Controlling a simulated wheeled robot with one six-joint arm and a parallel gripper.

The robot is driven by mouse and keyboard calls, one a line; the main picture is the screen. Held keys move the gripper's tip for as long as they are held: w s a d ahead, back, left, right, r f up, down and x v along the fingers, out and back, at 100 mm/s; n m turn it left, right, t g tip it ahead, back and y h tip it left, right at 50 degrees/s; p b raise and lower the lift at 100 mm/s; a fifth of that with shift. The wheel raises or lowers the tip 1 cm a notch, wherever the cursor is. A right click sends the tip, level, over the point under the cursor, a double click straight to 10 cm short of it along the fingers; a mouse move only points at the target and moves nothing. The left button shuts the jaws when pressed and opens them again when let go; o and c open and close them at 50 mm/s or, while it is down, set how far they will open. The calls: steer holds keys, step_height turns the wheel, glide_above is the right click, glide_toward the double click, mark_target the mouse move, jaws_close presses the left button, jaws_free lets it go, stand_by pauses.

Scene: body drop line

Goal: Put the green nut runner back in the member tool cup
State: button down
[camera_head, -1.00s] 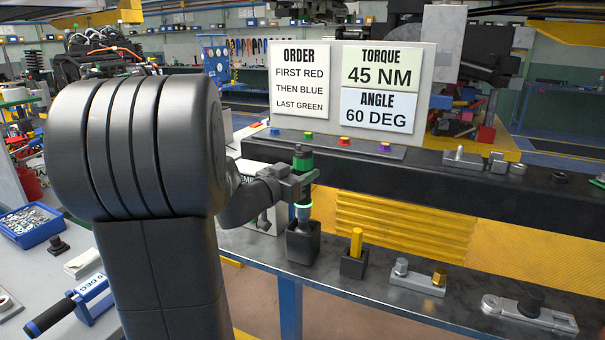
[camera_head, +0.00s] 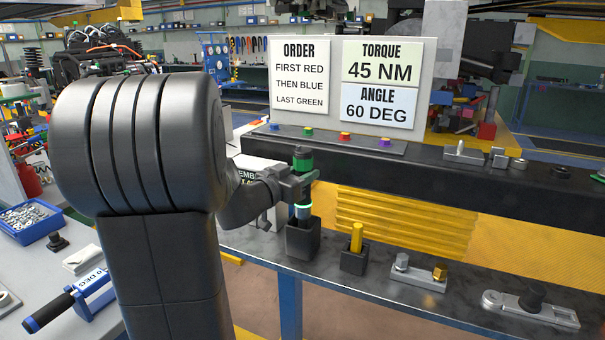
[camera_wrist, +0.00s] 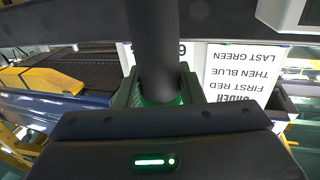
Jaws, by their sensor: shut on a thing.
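The green nut runner (camera_head: 303,160) is upright, black with a green band near its top and a glowing green ring lower down. My gripper (camera_head: 304,183) is shut around its middle. Its lower end is at the mouth of a square black cup (camera_head: 302,241) on the dark bench; I cannot tell how far it is inside. In the wrist view the runner's dark body (camera_wrist: 153,40) stands between my gripper's fingers (camera_wrist: 160,92), with green showing at the grip. The cup is not visible there.
A smaller black holder with a yellow piece (camera_head: 356,240) stands just right of the cup. A bolt plate (camera_head: 418,272) and a wrench-like fixture (camera_head: 530,308) lie further right. A dark beam (camera_head: 450,175) with coloured buttons and a sign board (camera_head: 345,90) stand behind.

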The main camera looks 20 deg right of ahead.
steer(key=shift+f+b, duration=1)
steer(key=shift+f, duration=0.55)
steer(key=c, duration=0.9)
jaws_free()
steer(key=shift+f, duration=0.15)
steer(key=shift+p+v, duration=0.9)
steer(key=shift+v, duration=2.7)
steer(key=shift+d, duration=0.15)
steer(key=shift+b+x, duration=0.9)
steer(key=shift+x, duration=2.55)
